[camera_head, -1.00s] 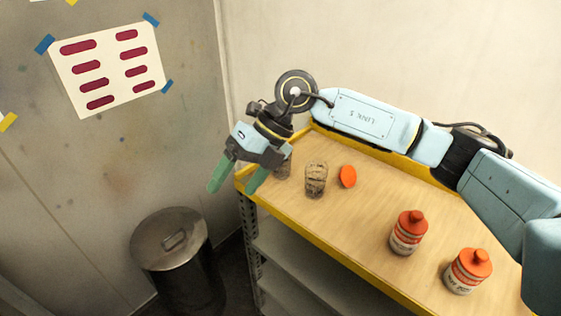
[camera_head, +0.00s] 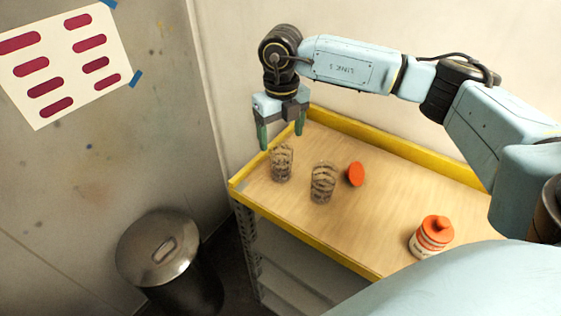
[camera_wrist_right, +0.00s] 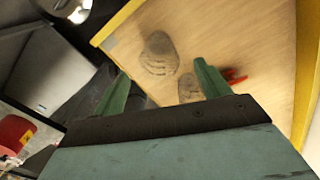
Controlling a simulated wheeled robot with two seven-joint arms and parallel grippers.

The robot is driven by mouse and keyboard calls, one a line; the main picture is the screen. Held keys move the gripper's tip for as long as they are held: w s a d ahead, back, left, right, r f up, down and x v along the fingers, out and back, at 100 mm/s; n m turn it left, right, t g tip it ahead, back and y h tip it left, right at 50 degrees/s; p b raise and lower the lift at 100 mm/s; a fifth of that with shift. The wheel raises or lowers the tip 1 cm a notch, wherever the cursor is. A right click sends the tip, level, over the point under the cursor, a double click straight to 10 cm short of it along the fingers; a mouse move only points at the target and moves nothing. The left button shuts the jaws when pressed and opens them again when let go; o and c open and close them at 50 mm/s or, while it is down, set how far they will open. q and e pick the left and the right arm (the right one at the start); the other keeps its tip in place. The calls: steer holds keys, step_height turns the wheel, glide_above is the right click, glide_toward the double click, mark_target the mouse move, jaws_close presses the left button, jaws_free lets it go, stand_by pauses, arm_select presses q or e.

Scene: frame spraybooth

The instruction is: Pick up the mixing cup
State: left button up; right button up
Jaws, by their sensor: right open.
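Two clear cups with dark markings stand upright on the wooden cart top (camera_head: 300,225). The left cup (camera_head: 282,163) is near the cart's far-left end, and the right cup (camera_head: 323,183) is beside it. I cannot tell which is the mixing cup. My right gripper (camera_head: 282,133) is open, empty and pointing down, just above and behind the left cup. In the right wrist view, one cup (camera_wrist_right: 160,56) shows beyond and between the open fingers, and another (camera_wrist_right: 187,88) is partly hidden by the right finger. My left gripper is out of view.
A raised yellow rim (camera_head: 400,150) runs along the cart's back. A metal bin (camera_head: 158,248) stands left of the cart.

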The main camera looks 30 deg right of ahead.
mark_target(281, 152)
step_height(281, 152, down, 6)
steer(key=shift+s+r+p, duration=0.1)
steer(key=shift+r+p, duration=0.05)
steer(key=shift+p, duration=0.5)
steer(key=shift+f, duration=0.3)
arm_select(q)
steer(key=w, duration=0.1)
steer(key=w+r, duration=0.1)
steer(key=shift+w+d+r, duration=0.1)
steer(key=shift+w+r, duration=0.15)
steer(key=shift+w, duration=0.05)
arm_select(e)
steer(key=c, duration=1)
